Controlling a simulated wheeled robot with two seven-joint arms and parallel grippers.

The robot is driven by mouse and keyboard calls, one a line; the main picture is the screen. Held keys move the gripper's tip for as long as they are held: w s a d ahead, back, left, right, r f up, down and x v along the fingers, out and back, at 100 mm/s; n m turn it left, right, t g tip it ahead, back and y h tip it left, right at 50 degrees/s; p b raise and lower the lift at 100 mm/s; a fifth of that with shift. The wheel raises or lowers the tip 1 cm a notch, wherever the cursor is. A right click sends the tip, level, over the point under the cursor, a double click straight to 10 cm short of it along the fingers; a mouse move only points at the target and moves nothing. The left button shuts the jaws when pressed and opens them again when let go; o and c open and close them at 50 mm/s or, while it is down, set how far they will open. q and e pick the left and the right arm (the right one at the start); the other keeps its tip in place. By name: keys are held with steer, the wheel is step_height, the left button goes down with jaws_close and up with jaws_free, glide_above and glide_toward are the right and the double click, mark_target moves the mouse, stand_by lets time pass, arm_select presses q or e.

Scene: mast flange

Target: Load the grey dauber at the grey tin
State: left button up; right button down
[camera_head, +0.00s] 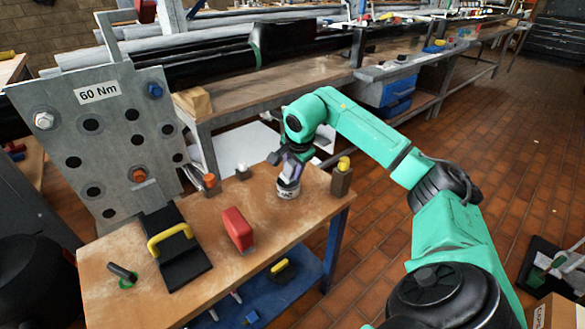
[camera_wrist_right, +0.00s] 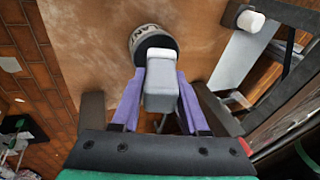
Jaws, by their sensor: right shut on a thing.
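The grey tin (camera_head: 287,192) is a short round can with a pale lettered label, standing upright near the back right of the workbench. It also shows in the right wrist view (camera_wrist_right: 152,35), with a dark open top. My right gripper (camera_head: 288,168) is right over the tin, its purple fingers shut on the grey dauber (camera_wrist_right: 161,98). The dauber's pale end overlaps the tin's dark mouth in the wrist view. I cannot tell whether it touches the inside. My left gripper is not in view.
A yellow-topped holder (camera_head: 341,178) stands right of the tin. An orange-topped one (camera_head: 210,182) and a small white-topped one (camera_head: 242,172) stand left. A red block (camera_head: 238,230) and a yellow-handled black item (camera_head: 176,250) lie nearer. The bolted flange plate (camera_head: 108,130) rises behind, left.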

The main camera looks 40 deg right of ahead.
arm_select(q)
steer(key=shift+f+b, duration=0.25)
steer(key=shift+b, duration=0.05)
arm_select(e)
steer(key=shift+f, duration=0.55)
stand_by(0.5)
steer(key=shift+r, duration=0.2)
steer(key=shift+r+p, duration=0.8)
steer(key=shift+p, duration=0.25)
step_height(320, 180, up, 3)
steer(key=p, duration=0.3)
steer(key=shift+r+p, duration=0.55)
steer(key=shift+r, duration=0.05)
steer(key=shift+r+p, duration=0.55)
steer(key=shift+p, duration=0.05)
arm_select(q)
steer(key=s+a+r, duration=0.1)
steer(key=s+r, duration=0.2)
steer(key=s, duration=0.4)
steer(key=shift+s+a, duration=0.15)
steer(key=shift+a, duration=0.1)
arm_select(e)
steer(key=shift+f, duration=0.1)
